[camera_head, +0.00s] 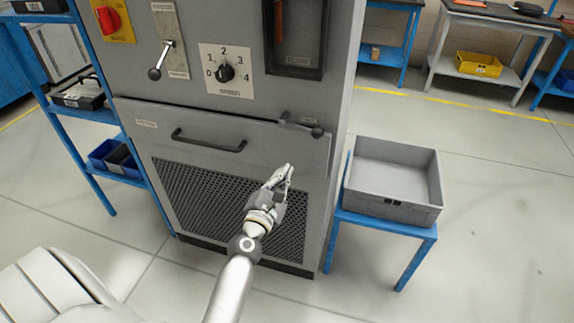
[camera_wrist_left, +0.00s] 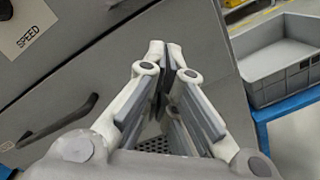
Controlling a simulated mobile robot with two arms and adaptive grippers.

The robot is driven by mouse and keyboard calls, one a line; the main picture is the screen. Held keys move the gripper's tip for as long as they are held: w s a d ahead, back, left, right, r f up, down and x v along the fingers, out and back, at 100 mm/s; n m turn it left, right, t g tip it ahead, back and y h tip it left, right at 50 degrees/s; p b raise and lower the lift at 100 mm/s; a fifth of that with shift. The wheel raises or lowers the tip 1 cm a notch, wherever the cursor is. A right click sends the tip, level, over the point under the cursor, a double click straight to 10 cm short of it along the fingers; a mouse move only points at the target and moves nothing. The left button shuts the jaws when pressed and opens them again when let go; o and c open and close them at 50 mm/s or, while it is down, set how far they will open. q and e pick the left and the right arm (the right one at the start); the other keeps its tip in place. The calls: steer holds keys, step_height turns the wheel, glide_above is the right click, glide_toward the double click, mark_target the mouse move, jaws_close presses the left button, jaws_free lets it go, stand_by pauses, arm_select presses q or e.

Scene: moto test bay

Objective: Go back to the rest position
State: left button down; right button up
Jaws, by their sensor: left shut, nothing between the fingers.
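My left gripper (camera_head: 281,178) is shut and empty. In the head view it is in front of the grey machine cabinet (camera_head: 136,105), over the mesh panel and below the right end of the drawer front. In the left wrist view its fingers (camera_wrist_left: 168,62) meet at the tips with nothing between them. My right gripper is not in view.
The cabinet carries a drawer handle (camera_head: 208,141), a lever (camera_head: 161,62), a speed knob (camera_head: 226,73) and a red switch (camera_head: 108,20). A grey crate (camera_head: 393,207) stands on a blue stand to the right. A blue shelf (camera_head: 85,114) is at the left. Floor at the right is clear.

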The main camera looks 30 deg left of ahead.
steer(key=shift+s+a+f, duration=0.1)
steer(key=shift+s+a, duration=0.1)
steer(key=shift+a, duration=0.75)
